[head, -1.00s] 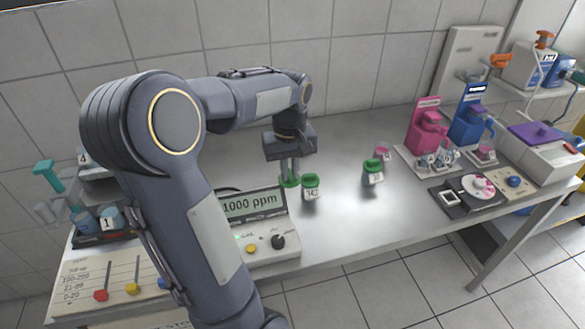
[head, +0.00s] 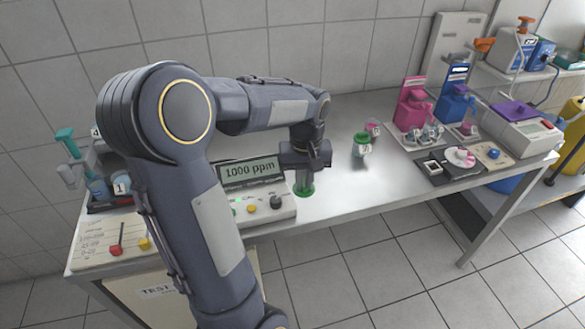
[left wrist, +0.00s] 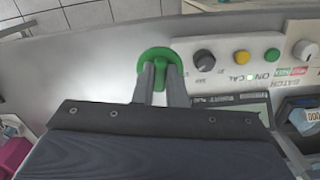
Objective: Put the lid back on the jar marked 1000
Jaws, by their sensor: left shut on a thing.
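My left gripper (head: 304,180) is shut on a green lid (head: 304,192), right beside the tester and near the table's front edge. In the left wrist view, the fingers (left wrist: 161,78) meet on the green lid (left wrist: 158,57); no jar shows under it. A small jar with green on it (head: 362,146) stands farther right; its label is too small to read. The other small jar seen earlier is hidden, probably behind my gripper. My right gripper is out of view.
The tester (head: 250,180) showing "1000 ppm" is close to the lid's left. A small pink container (head: 373,128) stands behind the right jar. The bare table (head: 345,195) between is clear.

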